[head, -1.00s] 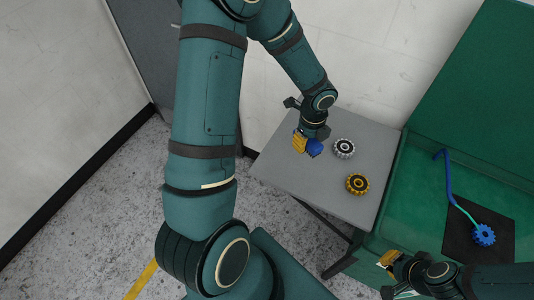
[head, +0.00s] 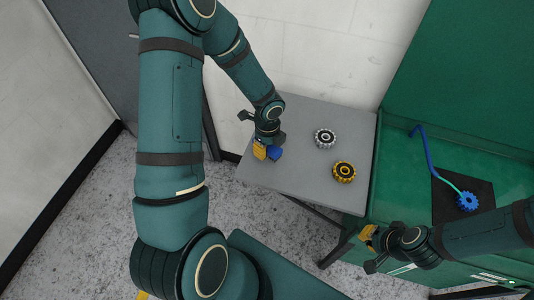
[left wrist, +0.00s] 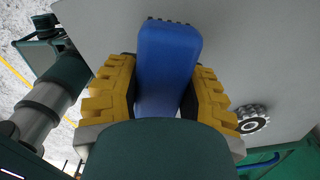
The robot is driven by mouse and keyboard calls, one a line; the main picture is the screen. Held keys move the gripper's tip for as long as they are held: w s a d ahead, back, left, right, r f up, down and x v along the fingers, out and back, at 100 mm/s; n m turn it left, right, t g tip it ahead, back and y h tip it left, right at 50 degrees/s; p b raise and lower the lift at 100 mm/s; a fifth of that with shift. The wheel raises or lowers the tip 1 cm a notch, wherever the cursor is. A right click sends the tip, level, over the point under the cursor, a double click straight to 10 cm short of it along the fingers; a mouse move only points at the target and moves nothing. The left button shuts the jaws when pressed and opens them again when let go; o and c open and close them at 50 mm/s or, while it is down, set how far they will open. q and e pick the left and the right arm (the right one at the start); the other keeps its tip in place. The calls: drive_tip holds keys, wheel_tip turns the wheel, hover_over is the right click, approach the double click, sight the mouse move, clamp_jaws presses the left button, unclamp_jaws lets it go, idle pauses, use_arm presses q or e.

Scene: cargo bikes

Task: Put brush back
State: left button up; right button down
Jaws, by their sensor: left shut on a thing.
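The blue brush (head: 275,153) is held between the yellow fingers of my left gripper (head: 267,152), over the left part of the grey side table (head: 290,115). In the left wrist view the brush (left wrist: 168,55) fills the gap between both fingers (left wrist: 160,95), with small dark tips along its far edge. I cannot tell whether it touches the table. My right gripper (head: 370,240) is at the near left edge of the green workbench (head: 400,170). Its opening is not clear, and I see nothing in it.
A grey toothed wheel (head: 325,138) and a yellow toothed wheel (head: 343,171) lie on the table, right of my left gripper. On the bench are a black mat (head: 475,190), a blue toothed wheel (head: 467,201) and a bent blue rod (head: 430,160). The table's near left part is bare.

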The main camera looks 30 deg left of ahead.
sight(268, 154)
use_arm(q)
wheel_tip(268, 154, down, 4)
drive_tip(key=shift+r, duration=0.25)
drive_tip(key=shift+r, duration=0.1)
drive_tip(key=shift+b, duration=0.3)
drive_tip(key=o, duration=1)
drive_tip(key=shift+f, duration=0.2)
drive_tip(key=shift+o, duration=0.2)
drive_tip(key=shift+r, duration=0.1)
